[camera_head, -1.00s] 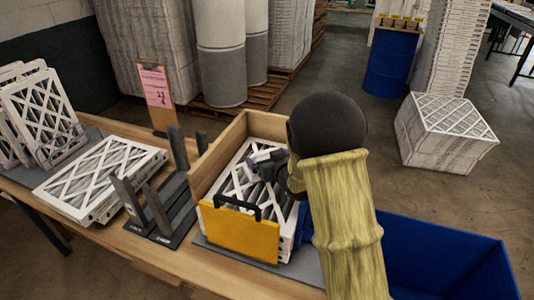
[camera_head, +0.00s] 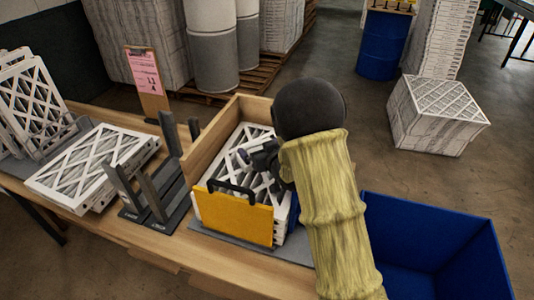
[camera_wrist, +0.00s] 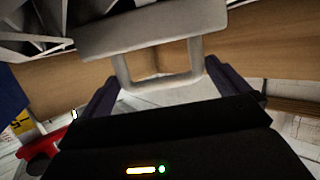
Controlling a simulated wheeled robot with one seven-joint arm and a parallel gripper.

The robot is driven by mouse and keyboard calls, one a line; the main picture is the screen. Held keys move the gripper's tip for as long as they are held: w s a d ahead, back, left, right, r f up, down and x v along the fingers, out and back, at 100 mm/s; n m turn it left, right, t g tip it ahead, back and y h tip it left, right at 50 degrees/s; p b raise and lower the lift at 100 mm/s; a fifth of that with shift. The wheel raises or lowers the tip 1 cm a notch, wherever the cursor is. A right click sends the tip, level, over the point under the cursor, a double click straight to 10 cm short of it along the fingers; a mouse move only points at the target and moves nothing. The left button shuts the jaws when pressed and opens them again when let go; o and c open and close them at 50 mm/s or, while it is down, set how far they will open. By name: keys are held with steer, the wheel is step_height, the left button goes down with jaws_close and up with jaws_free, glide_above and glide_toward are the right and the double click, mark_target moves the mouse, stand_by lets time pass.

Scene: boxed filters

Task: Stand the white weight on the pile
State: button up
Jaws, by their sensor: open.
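The white weight (camera_wrist: 150,30) is a pale block with a loop handle in the wrist view. My gripper (camera_wrist: 163,88) is open, with one dark finger on each side of the handle; I cannot tell whether they touch it. In the head view my gripper (camera_head: 252,155) is low over the pile of white-framed pleated filters (camera_head: 222,171) in the wooden box. The weight cannot be made out clearly there. Part of a filter lattice shows in the wrist view (camera_wrist: 28,22), beside the weight.
A yellow panel with a black handle (camera_head: 235,217) stands at the box's front. The wooden box wall (camera_head: 212,137) rises behind the pile. Dark upright posts (camera_head: 150,190) and more filters (camera_head: 95,165) are to the left. A blue bin (camera_head: 430,240) is at the right.

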steer(key=b+v, duration=0.2)
steer(key=v, duration=1)
steer(key=shift+w+d+h, duration=0.2)
steer(key=shift+d+h, duration=0.1)
steer(key=shift+d, duration=0.2)
steer(key=shift+s, duration=0.15)
stand_by(0.4)
